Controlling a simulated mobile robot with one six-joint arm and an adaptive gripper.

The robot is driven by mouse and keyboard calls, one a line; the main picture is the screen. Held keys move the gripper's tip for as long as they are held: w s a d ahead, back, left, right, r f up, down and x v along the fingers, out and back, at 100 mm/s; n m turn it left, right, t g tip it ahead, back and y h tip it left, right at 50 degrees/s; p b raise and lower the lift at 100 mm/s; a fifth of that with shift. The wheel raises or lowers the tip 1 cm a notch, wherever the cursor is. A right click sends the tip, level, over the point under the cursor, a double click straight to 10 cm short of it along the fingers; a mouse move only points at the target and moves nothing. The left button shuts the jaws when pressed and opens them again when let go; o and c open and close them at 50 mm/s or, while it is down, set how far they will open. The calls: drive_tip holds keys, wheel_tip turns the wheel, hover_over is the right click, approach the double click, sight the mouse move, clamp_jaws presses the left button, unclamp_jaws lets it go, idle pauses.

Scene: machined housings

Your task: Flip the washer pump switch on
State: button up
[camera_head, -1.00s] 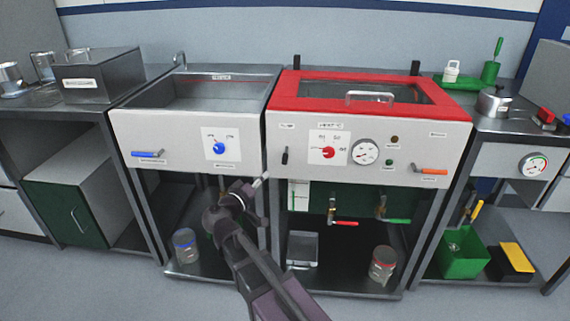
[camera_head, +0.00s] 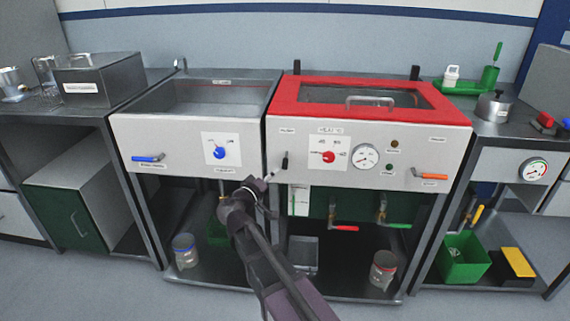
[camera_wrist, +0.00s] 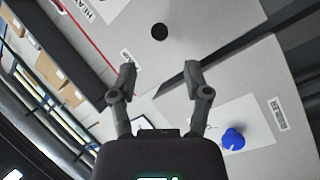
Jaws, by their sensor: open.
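The pump switch is a small black toggle (camera_head: 285,161) at the left end of the white front panel of the red-topped machine, under a small label. In the wrist view it shows as a dark round spot (camera_wrist: 160,31), beyond the fingertips. Whether its lever is up or down is too small to tell. My gripper (camera_head: 264,184) is in front of the panel, lower and to the left of the switch. In the wrist view its two fingers (camera_wrist: 158,78) are apart with nothing between them.
Close by are the red heat dial (camera_head: 328,157), a gauge (camera_head: 365,156) and an orange-handled lever (camera_head: 433,176). The sink unit to the left has a blue dial (camera_head: 219,153) and a blue lever (camera_head: 147,159). A narrow gap separates the two machines. Red and green valve handles hang below.

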sight(285, 160)
drive_tip(key=x, duration=0.8)
drive_tip(key=shift+w+d, duration=0.15)
clamp_jaws()
